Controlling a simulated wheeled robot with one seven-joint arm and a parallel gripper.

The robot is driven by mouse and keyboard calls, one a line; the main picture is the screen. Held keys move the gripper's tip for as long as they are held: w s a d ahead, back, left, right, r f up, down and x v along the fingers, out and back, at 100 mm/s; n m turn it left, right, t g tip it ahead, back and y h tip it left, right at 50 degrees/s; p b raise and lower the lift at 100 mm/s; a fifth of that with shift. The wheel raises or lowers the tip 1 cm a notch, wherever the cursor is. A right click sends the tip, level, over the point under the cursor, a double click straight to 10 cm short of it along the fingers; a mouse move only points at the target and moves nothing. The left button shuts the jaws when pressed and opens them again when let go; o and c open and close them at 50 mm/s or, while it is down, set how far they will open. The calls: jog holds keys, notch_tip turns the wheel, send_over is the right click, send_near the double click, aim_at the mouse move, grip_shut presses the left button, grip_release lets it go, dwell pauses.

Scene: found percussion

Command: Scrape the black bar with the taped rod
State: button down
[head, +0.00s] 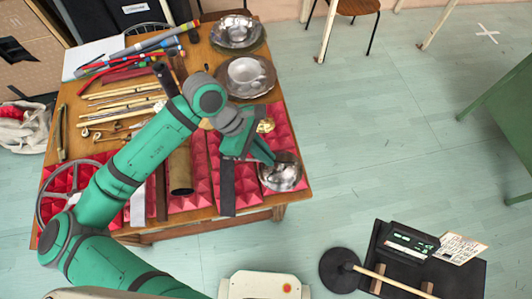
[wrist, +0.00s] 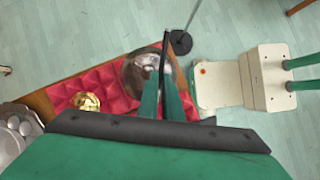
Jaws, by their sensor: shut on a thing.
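My gripper (head: 268,158) hangs over the front right part of the table, its fingers close beside a shiny metal bowl. In the wrist view the green fingers (wrist: 164,88) are shut on a thin dark rod (wrist: 165,45), which extends past the fingertips in front of the bowl. I cannot make out any tape on it. In the head view the rod is hidden or too small to tell. The black bar (head: 228,192) lies lengthwise on the pink foam, left of my gripper, its front end near the table edge. I see no contact between rod and bar.
The metal bowl (head: 281,172) sits on pink foam at the table's front right. A brown tube (head: 180,170) lies left of the bar. Metal dishes (head: 246,75) stand farther back, sticks (head: 120,103) at left.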

jog(key=shift+f, duration=0.8)
dwell(0.4)
jog(key=shift+s, duration=2.45)
jog(key=w, duration=1)
jog(key=s, duration=1)
jog(key=shift+d, duration=0.4)
jog(key=shift+r, duration=2.95)
